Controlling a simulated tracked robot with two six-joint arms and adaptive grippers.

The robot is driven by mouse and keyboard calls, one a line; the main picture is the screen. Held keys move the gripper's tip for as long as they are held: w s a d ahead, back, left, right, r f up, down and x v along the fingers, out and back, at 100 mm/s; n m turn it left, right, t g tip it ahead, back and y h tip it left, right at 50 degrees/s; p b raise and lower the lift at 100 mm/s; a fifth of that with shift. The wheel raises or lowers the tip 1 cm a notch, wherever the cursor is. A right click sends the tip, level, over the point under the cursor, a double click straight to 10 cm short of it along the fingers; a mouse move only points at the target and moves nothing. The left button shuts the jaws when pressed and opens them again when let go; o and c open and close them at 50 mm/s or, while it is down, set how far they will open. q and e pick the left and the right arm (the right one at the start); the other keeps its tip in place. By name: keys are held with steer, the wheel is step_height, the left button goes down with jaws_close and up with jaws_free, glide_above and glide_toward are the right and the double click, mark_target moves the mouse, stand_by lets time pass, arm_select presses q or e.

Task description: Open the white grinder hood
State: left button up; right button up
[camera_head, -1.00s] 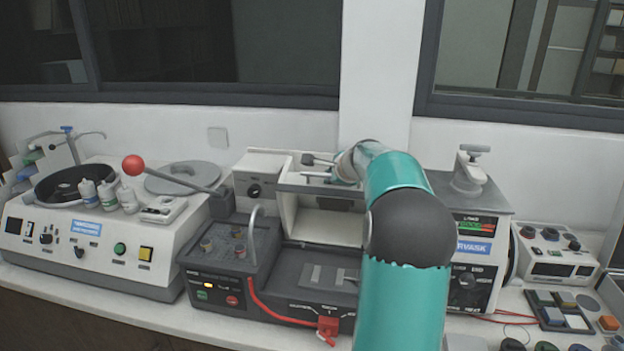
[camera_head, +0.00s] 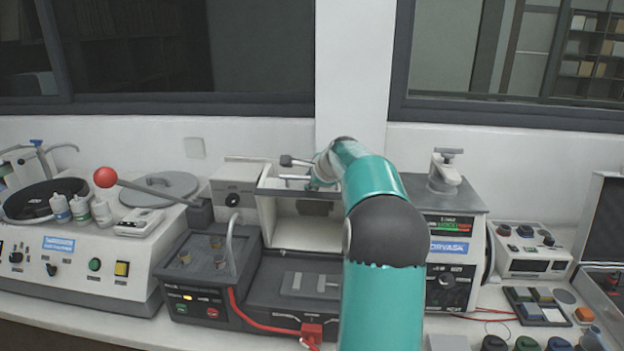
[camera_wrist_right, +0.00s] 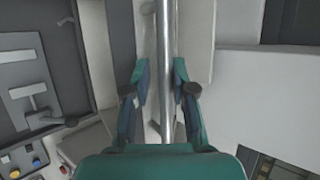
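The white grinder hood (camera_head: 306,232) stands raised behind the dark grinder base (camera_head: 268,277), its hollow inside facing forward. Its dark front edge is at the top. My right gripper (camera_head: 312,180) is at that raised edge, partly hidden by my teal forearm. In the right wrist view, a metal handle bar (camera_wrist_right: 165,40) runs between the two fingers of the right gripper (camera_wrist_right: 161,82). The fingers are apart, with a gap on the bar's left side; the bar lies close to the right finger. My left gripper is not in view.
A polishing machine with a red-knobbed lever (camera_head: 106,177) stands at the left. A grey-topped press (camera_head: 447,250) stands right of the hood, close to my arm. A red cable crosses the grinder's front. Small instruments and an open case (camera_head: 600,235) are at the far right.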

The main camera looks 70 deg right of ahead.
steer(key=shift+w+a+f, duration=0.1)
steer(key=v, duration=1.2)
steer(key=shift+c, duration=0.2)
